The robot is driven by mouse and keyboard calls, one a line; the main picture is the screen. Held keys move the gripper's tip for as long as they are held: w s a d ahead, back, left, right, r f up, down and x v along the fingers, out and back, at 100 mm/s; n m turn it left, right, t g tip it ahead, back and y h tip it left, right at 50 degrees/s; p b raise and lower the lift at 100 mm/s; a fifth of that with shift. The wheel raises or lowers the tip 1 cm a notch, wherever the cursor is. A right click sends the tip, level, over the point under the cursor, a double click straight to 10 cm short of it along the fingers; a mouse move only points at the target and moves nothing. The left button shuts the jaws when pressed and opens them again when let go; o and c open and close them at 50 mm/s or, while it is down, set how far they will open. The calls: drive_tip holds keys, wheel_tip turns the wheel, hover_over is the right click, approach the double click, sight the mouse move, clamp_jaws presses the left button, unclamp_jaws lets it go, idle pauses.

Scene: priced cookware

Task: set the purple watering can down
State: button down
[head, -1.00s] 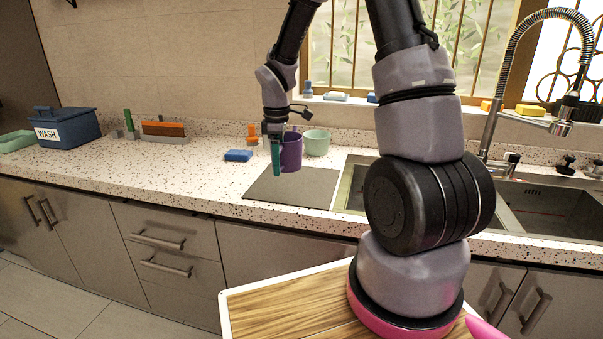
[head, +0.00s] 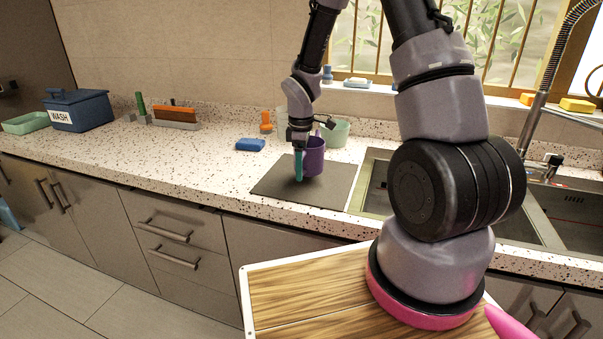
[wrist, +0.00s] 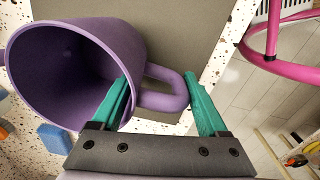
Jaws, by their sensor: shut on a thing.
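My gripper (head: 298,168) has teal fingers, which stand on either side of the can's handle (wrist: 168,98) in the wrist view. It is shut on the handle. I cannot tell whether the can's base touches the mat.
A pale green pot (head: 338,132) stands close behind the can. A blue sponge (head: 250,144) and an orange-topped item (head: 265,122) are to the left. The sink (head: 376,170) is right of the mat. The mat's front left part is clear.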

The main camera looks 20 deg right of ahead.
drive_tip(key=shift+f, duration=1.15)
drive_tip(key=shift+f, duration=0.15)
unclamp_jaws()
drive_tip(key=r, duration=1.2)
drive_tip(key=shift+s, duration=0.2)
drive_tip(key=s+d+r+m+t+y, duration=0.1)
drive_tip(key=s+d+r+m+t, duration=0.1)
drive_tip(key=s+r+m, duration=0.6)
drive_tip(key=s+d+r+m+t+y, duration=0.1)
drive_tip(key=s+r+m+t, duration=0.3)
drive_tip(key=s+r+m, duration=0.5)
drive_tip(key=s+d+r, duration=0.1)
drive_tip(key=s+r, duration=0.3)
drive_tip(key=r, duration=0.4)
drive_tip(key=shift+t, duration=0.4)
